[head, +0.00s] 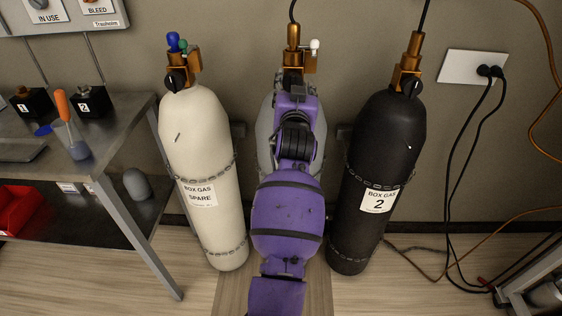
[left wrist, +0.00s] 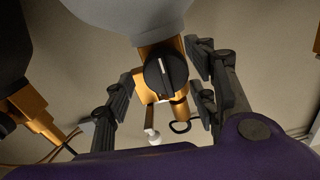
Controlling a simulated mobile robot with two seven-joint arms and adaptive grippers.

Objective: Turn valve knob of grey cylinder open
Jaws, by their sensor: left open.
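The grey cylinder (head: 264,133) stands in the middle of the head view, mostly hidden behind my purple left arm. Its brass valve (head: 293,38) with a small white-tipped handle rises above its top. In the left wrist view, its round black valve knob (left wrist: 165,74) has a pale line running nearly up and down the picture. My left gripper (head: 293,88) is at the top of the cylinder. In the left wrist view its dark fingers (left wrist: 162,78) are spread, one on each side of the knob, with gaps visible. My right gripper is not in view.
A cream cylinder (head: 197,130) marked SPARE stands to the left and a black cylinder (head: 378,140) marked 2 to the right, both close to my arm. A metal bench (head: 108,135) is at the left. Cables (head: 462,180) hang from the wall socket (head: 470,66) at the right.

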